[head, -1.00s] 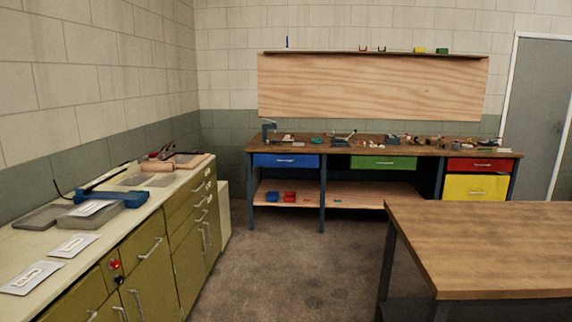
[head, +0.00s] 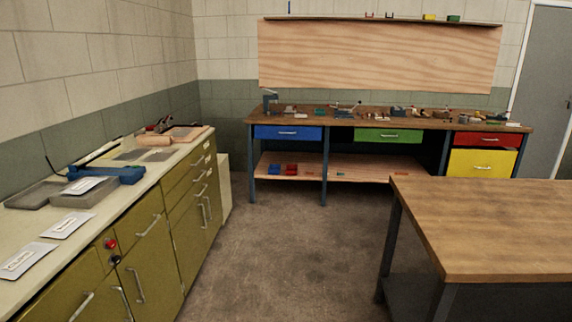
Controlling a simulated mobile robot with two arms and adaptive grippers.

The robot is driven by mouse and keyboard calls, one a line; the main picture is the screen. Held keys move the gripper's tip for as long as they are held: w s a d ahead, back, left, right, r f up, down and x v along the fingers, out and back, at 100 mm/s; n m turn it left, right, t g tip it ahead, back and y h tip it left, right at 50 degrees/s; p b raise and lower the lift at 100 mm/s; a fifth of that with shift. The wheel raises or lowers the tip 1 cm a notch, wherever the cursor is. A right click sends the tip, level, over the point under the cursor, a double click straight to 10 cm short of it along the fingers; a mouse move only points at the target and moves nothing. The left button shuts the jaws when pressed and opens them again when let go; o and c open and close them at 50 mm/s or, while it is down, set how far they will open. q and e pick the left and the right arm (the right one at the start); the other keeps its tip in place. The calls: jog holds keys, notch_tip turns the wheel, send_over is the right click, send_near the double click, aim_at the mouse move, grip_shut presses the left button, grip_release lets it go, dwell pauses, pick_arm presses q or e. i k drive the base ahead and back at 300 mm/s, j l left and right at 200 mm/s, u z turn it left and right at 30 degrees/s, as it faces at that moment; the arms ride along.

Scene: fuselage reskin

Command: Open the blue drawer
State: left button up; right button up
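The blue drawer (head: 288,132) is at the left end under the top of the far workbench (head: 350,120). It looks shut, with its front flush beside the bench leg. A pale horizontal handle (head: 288,133) is on its front. It is well across the room from me. Neither of my grippers shows in the head view.
Olive cabinets (head: 150,240) with a pale counter run along the left. A wood-topped table (head: 480,215) stands at the right front. Between them is clear concrete floor (head: 290,260) up to the workbench. Green (head: 388,136), red (head: 487,139) and yellow (head: 482,162) fronts are farther right.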

aim_at(262, 131)
jog(key=i+j, duration=0.1)
jog(key=i, duration=3.15)
jog(key=i+j, duration=0.15)
jog(key=i, duration=1.45)
